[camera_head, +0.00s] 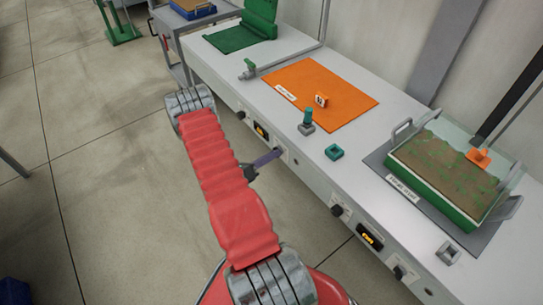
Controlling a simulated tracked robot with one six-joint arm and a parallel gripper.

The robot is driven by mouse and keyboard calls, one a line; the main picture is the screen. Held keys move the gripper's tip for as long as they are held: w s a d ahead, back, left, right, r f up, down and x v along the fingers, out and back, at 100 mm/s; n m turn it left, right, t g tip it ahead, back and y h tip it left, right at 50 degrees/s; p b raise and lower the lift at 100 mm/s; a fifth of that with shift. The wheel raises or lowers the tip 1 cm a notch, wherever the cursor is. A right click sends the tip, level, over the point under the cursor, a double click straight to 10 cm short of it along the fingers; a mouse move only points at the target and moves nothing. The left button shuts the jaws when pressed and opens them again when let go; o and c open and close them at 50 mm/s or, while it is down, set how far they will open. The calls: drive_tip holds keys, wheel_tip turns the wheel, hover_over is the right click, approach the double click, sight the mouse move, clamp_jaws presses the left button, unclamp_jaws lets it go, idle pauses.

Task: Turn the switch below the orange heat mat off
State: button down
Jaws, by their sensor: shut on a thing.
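The orange heat mat (338,93) lies flat on the white bench top, with a white label on its front-left edge. On the bench's front face below it are a dark knob (241,115), a small lit display (261,131) and, to their right, a pale switch plate (282,152). My gripper (272,157) reaches to this plate from the front, its purple-grey fingers touching or very near it. The jaws are closed on the switch there. The fingers hide the switch's lever, so its position cannot be told.
A second front panel to the right has a knob (337,210), a lit display (370,236) and a switch (400,271). A glass-walled soil tray (455,210) stands above it. A green mat (236,37) lies farther back.

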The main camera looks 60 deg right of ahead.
drive_tip(key=shift+f, duration=0.2)
idle(0.3)
drive_tip(key=c, duration=1.8)
unclamp_jaws()
drive_tip(key=shift+r, duration=0.1)
drive_tip(key=shift+c, duration=0.2)
drive_tip(key=v, duration=1.4)
drive_tip(key=shift+s+d, duration=0.1)
